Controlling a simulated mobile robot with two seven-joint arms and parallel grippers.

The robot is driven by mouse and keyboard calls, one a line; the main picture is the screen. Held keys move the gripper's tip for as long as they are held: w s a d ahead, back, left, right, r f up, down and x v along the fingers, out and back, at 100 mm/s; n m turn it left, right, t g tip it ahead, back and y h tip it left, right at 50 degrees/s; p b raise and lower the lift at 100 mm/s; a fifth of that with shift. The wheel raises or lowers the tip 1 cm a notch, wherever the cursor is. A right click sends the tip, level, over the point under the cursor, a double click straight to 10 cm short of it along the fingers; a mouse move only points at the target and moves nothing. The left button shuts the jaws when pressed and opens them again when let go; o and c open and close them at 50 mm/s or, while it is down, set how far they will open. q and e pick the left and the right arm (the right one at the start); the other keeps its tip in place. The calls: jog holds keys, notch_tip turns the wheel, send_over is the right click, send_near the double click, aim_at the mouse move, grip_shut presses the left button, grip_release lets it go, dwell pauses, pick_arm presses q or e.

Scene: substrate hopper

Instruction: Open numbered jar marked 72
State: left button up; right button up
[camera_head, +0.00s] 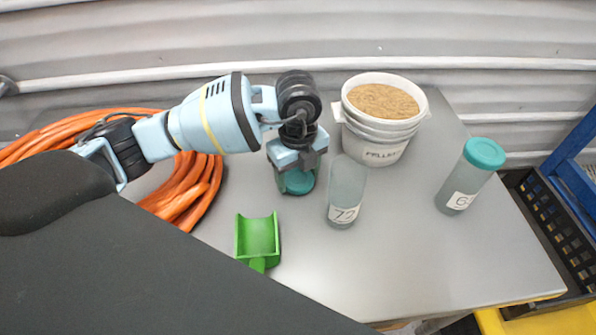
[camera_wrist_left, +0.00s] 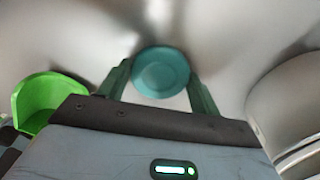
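The jar marked 72 (camera_head: 343,198) stands upright on the grey table in the head view, a clear jar with no lid on its top. A teal lid (camera_head: 299,182) is just left of it, low at the table surface. My left gripper (camera_head: 298,178) points down over this lid, apart from the jar. In the left wrist view the round teal lid (camera_wrist_left: 161,73) sits between the two green fingertips (camera_wrist_left: 160,76), which look in contact with its sides. Whether the lid touches the table is hard to tell. My right gripper is not in view.
Another jar (camera_head: 463,188) with a teal lid stands at the right, its label partly readable. A white bucket of pellets (camera_head: 376,150) stands behind jar 72. A green scoop (camera_head: 257,238) lies front left. Orange hose (camera_head: 188,190) coils at the left. The front middle of the table is clear.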

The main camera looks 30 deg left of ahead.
aim_at(298, 178)
pick_arm(q)
jog(key=o, duration=0.3)
jog(key=shift+o, duration=0.2)
notch_tip(298, 178, up, 12)
jog(key=shift+r+p, duration=0.2)
jog(key=shift+p, duration=0.25)
